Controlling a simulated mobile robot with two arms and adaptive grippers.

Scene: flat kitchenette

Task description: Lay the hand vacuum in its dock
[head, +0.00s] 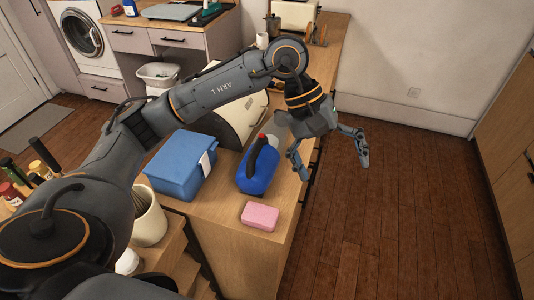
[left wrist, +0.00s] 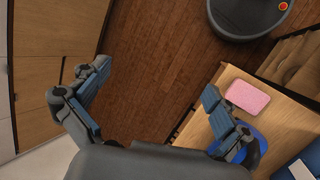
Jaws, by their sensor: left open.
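A blue body with a dark arched handle, which looks like the hand vacuum (head: 257,174), rests on the wooden counter near its right edge in the head view. In the left wrist view the blue body (left wrist: 262,139) shows at lower right, partly hidden by a finger. My left gripper (head: 331,160) is open and empty. It hangs just right of the blue body, its fingers spread over the counter edge and the floor. It also shows in the left wrist view (left wrist: 155,80). I cannot make out a dock. My right gripper is not in view.
A pink block (head: 260,216) lies in front of the blue body, and a blue box (head: 177,168) with a white label stands to its left. A cream utensil pot (head: 150,222) is at lower left. Open wooden floor (head: 390,220) lies right of the counter (head: 228,215).

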